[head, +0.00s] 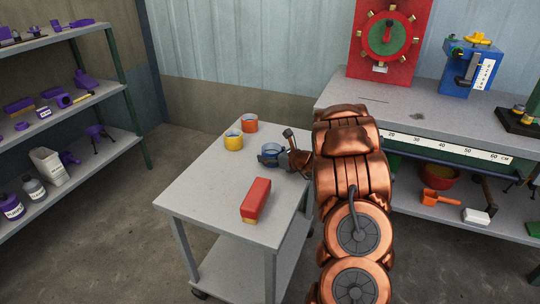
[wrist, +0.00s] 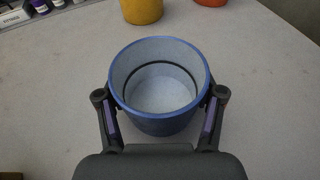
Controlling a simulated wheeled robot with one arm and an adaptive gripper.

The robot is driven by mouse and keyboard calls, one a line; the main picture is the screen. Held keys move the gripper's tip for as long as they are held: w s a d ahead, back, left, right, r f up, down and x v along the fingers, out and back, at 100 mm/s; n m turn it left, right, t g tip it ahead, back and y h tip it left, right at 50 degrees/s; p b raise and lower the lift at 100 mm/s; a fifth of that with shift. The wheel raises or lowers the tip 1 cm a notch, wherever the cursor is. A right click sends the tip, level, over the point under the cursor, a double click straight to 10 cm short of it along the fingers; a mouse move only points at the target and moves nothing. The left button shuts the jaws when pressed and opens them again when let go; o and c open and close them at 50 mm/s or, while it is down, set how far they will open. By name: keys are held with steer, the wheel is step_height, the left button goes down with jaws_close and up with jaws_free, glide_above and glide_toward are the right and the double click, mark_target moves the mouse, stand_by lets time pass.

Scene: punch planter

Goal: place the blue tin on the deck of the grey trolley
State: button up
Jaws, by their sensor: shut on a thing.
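The blue tin (wrist: 160,122) is an open, empty cup shape with a pale inside, upright in the wrist view. My gripper (wrist: 160,98) is shut on it, one finger against each side. In the head view the blue tin (head: 268,150) is over the far right part of the grey trolley's deck (head: 205,190), partly hidden by my gripper (head: 272,158). Whether the tin touches the deck or is just above it, I cannot tell.
A yellow tin (head: 233,141) and an orange tin (head: 250,123) stand on the deck behind the blue one. A red block-like brush (head: 256,200) lies near the front right. The deck's left and middle are clear. A workbench (head: 430,105) stands right, shelves (head: 75,97) left.

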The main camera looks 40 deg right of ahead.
steer(key=shift+f, duration=0.2)
steer(key=o, duration=1.8)
steer(key=shift+r, duration=0.1)
steer(key=shift+c, duration=0.2)
steer(key=shift+r, duration=0.1)
steer(key=shift+r, duration=0.15)
steer(key=v, duration=1.1)
steer(key=shift+s+d+p, duration=0.15)
steer(key=shift+s+p, duration=0.2)
steer(key=shift+s, duration=0.15)
